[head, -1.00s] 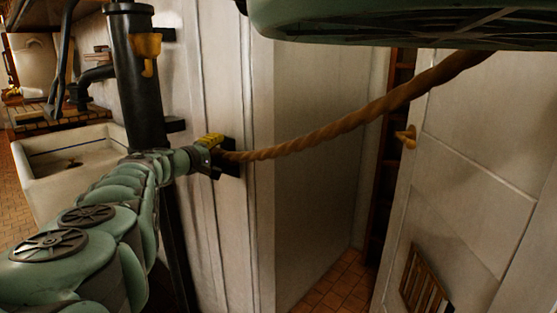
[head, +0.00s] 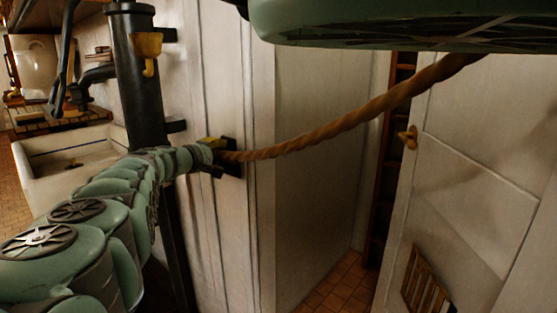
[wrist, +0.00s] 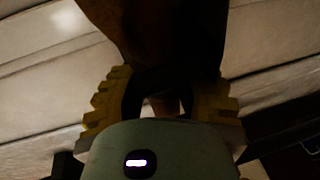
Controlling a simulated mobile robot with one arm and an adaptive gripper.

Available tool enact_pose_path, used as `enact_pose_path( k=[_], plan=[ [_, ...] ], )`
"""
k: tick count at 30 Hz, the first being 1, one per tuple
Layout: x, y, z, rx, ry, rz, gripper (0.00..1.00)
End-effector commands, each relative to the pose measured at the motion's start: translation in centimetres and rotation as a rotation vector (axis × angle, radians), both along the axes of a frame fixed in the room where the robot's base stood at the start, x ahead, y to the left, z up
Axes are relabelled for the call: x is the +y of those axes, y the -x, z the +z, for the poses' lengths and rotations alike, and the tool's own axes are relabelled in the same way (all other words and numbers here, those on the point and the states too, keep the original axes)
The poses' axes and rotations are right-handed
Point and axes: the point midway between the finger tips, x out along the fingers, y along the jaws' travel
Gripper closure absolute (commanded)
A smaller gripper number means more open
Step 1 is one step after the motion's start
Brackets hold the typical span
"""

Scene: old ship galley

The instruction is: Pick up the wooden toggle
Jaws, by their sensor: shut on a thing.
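My gripper (head: 218,147), with yellow toothed finger pads, is at the dark bracket (head: 235,157) on the pale wall panel, at the left end of the thick brown rope (head: 330,130). In the wrist view, the yellow fingers of my gripper (wrist: 162,108) are closed around a dark brown piece, which I take to be the wooden toggle (wrist: 150,35). It is in deep shadow and its full shape does not show. In the head view my gripper hides the toggle. The rope sags from the bracket and rises to the upper right.
A pale sink (head: 65,170) is behind my arm. A pale door (head: 470,170) with a wooden knob and a slatted vent is at the right. Tiled floor (head: 335,285) shows between wall and door.

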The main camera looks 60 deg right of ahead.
Motion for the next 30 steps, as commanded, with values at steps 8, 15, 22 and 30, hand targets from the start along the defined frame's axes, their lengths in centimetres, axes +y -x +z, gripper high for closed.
enact_pose_path(
  k=[8, 15, 22, 30],
  plan=[
    [0.0, 0.0, 0.0, 0.000, 0.000, -0.001, 1.00],
    [0.0, 0.0, 0.1, 0.000, 0.000, -0.001, 1.00],
    [-0.2, 0.2, 1.8, -0.003, 0.002, -0.004, 1.00],
    [-0.3, 0.3, 5.8, -0.001, 0.003, -0.005, 1.00]
  ],
)
